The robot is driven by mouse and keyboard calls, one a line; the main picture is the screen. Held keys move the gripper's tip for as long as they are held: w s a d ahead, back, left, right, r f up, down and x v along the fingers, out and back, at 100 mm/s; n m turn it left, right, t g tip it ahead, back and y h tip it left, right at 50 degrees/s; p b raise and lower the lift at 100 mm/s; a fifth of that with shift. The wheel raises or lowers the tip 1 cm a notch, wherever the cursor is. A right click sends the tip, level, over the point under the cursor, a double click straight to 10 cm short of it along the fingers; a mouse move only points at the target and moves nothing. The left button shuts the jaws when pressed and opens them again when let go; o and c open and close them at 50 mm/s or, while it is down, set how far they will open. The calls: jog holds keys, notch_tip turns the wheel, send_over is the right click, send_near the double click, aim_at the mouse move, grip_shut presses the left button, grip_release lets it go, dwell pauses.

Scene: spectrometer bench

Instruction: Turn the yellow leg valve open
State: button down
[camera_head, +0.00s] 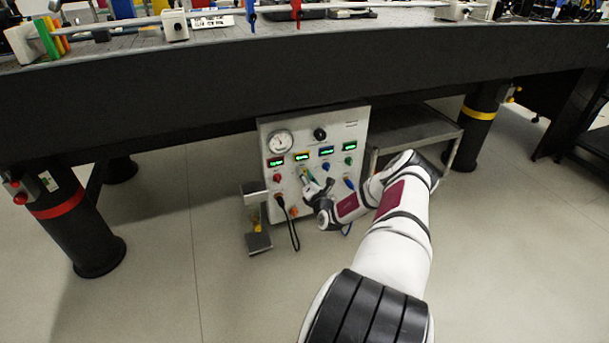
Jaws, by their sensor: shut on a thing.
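A white control panel (340,136) stands under the bench, with a round gauge, a black knob and a row of lit displays. Below the displays are coloured valves. The yellow leg valve (304,174) is under the yellow-framed display, and only a little of it shows past my fingers. My gripper (309,182) reaches the panel from the right and is shut on this valve. The handle's angle is too small and too covered to read.
A red valve (276,178) is close on the left, with a green one (349,161) farther right. Cables hang below. A small stand (258,242) is left of the panel, a grey cart (415,128) right. The bench edge (300,72) overhangs. A red-banded leg (75,226) and yellow-banded leg (474,138) flank open floor.

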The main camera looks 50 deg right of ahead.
jog(key=m, duration=1)
jog(key=shift+p, duration=0.4)
jog(key=shift+m, duration=0.5)
jog(key=c, duration=1.3)
grip_release()
jog(key=v, duration=1.2)
jog(key=shift+s, duration=0.1)
